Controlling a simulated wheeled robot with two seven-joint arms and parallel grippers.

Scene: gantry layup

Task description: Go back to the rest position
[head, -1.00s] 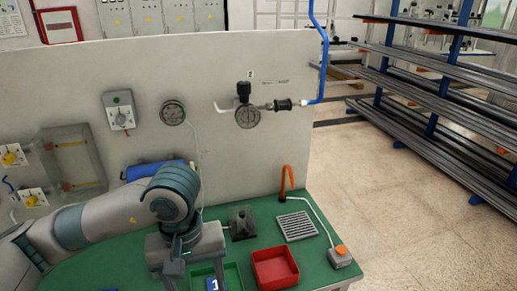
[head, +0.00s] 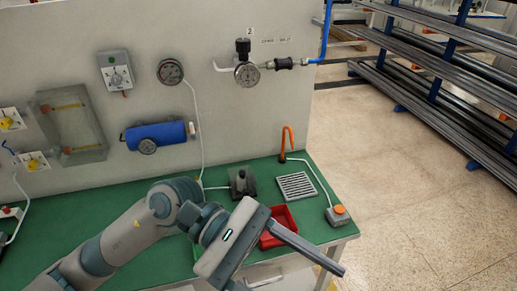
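My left arm reaches in from the lower left over the green bench (head: 100,205). My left gripper (head: 282,274) is at the bench's front edge, in front of the red tray (head: 283,222). One long finger points to the lower right. The other starts at the far end of the gripper body and runs out of the bottom of the picture. The fingers stand wide apart, and I see nothing between them. My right gripper is not in view.
A grey panel (head: 225,120) behind the bench carries a blue cylinder (head: 160,135), gauges (head: 170,72) and a regulator (head: 246,72). On the bench are a black block (head: 241,182), a grate (head: 297,186) and an orange-button box (head: 338,215). Floor at right is clear.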

